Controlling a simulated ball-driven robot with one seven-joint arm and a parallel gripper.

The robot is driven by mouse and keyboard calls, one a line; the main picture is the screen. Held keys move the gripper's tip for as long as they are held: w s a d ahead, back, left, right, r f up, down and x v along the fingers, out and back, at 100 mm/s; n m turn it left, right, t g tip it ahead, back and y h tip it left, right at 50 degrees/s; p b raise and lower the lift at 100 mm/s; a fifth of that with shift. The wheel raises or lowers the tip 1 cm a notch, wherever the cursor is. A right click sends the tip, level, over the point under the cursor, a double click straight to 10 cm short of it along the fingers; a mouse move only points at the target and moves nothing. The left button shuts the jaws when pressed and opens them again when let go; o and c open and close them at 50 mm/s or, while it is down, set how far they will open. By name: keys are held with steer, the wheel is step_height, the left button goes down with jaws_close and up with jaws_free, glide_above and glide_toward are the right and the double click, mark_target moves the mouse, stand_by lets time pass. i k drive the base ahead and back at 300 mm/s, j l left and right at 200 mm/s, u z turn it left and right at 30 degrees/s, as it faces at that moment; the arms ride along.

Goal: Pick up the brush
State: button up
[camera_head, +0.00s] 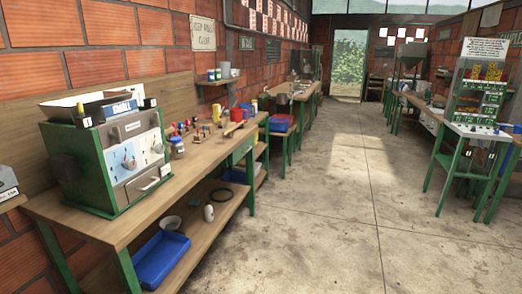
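On the wooden workbench (190,163) at the left, a small light-brown elongated item (233,130) lies near the front edge, towards the bench's far end. It may be the brush, but it is too small to tell for sure. A red cup (236,114) stands just behind it. Several small tools with coloured handles (190,126) lie to its left. My gripper is not in view.
A green and grey machine (110,155) stands on the bench's near end, with a jar (177,147) beside it. A blue tray (161,259) is on the lower shelf. A green-framed stand (480,135) is at the right. The concrete floor (330,215) between is clear.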

mark_target(222, 123)
steer(key=i+z, duration=0.25)
steer(key=i, duration=0.6)
steer(key=i+z, duration=0.25)
steer(key=i, duration=0.65)
steer(key=i+l+z, duration=0.1)
steer(key=i, duration=3.65)
steer(key=i+j+u, duration=0.1)
steer(key=i+u, duration=0.3)
steer(key=i, duration=0.55)
steer(key=i+l+u, duration=0.35)
steer(key=i, duration=0.6)
steer(key=i+u, duration=0.75)
steer(key=i+l+u, duration=0.25)
steer(key=u, duration=2.25)
steer(key=i+l, duration=0.05)
steer(key=l, duration=0.05)
